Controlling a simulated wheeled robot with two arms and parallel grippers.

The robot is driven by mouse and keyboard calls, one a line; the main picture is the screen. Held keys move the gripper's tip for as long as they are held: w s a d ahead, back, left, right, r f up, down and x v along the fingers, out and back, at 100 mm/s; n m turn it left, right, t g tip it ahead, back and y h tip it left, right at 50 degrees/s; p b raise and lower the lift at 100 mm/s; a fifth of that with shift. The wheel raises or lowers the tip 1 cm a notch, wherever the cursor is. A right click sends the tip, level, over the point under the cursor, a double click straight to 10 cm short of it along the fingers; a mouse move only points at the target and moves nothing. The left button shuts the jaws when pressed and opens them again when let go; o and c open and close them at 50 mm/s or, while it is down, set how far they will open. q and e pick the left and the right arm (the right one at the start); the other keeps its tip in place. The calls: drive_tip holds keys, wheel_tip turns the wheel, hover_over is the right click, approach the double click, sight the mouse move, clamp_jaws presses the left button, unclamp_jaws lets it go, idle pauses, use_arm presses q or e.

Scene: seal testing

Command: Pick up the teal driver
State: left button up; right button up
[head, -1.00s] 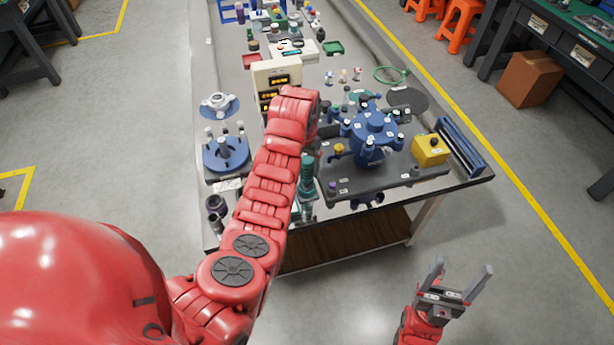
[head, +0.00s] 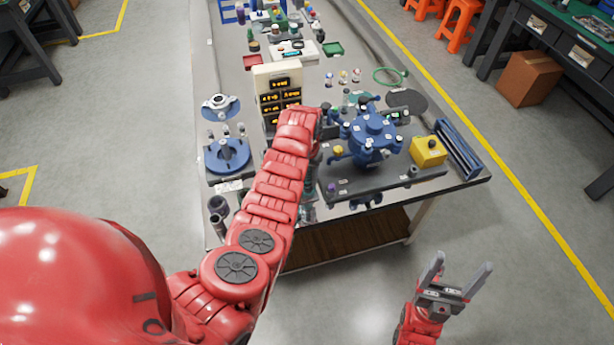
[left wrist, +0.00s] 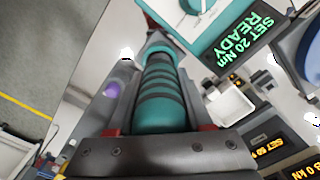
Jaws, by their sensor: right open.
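The teal driver (left wrist: 158,98), with dark bands around its handle, shows in the left wrist view. It lies between the two fingers of my left gripper (left wrist: 158,60), which run along both its sides. I cannot tell whether the fingers press on it or stand a little apart. In the head view, my left forearm hides the left gripper and most of the driver's place at the bench's near edge. My right gripper (head: 452,283) is open and empty, in front of the bench and off to the right.
A blue flanged vessel (head: 372,138) on a dark plate stands right of my left arm, with a yellow box (head: 429,151) beside it. A cream display unit (head: 278,92) stands behind. A blue round fixture (head: 228,156) is on the left. A lit READY screen (left wrist: 243,42) is close by.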

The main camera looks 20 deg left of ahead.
use_arm(q)
clamp_jaws()
drive_tip(key=shift+r, duration=0.15)
